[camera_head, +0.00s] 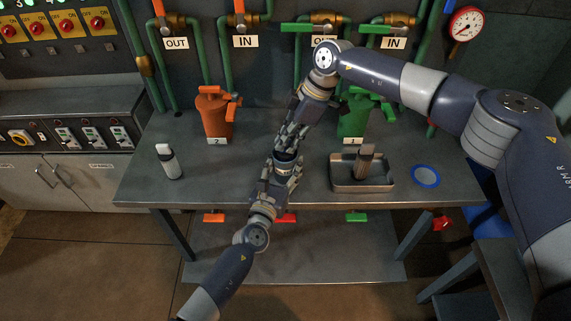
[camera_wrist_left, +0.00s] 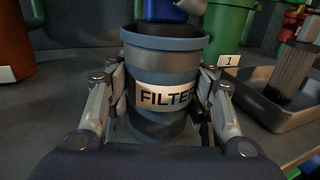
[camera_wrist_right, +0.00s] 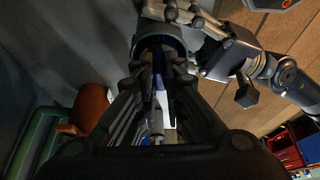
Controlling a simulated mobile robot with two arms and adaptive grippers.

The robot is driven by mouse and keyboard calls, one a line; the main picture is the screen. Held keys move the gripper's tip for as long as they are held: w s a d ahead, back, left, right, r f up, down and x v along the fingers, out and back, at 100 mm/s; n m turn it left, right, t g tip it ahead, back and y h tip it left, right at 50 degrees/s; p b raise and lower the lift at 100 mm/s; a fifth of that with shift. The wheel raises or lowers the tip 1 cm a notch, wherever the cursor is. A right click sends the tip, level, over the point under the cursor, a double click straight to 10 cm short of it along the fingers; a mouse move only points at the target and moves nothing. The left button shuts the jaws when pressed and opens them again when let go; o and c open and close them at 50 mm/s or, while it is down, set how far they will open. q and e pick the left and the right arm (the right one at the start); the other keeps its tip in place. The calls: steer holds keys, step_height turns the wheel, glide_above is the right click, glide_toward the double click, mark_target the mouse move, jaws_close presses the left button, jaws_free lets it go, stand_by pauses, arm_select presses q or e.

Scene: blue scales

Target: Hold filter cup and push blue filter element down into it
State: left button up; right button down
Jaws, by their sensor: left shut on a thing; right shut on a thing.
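The filter cup (camera_wrist_left: 165,85) is a grey-blue cylinder with a white FILTER label, upright in the left wrist view. My left gripper (camera_wrist_left: 163,110) is shut around its sides; the arms mostly hide the cup in the head view. The blue filter element (camera_wrist_left: 163,10) shows at the top of the left wrist view, above the cup's far rim, mostly cut off by the frame. My right gripper (camera_wrist_right: 158,75) is shut on this element, over the cup's rim (camera_wrist_right: 158,42) in the dark right wrist view. Fingers hide how deep the element sits.
A grey tray (camera_head: 345,184) holds a brown filter (camera_head: 364,160). A blue ring (camera_head: 425,176) lies right of it.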

steer(key=c, duration=1.6)
jaws_free()
steer(key=v, duration=1.2)
arm_select(q)
steer(key=o, duration=1.2)
steer(key=shift+c, duration=0.2)
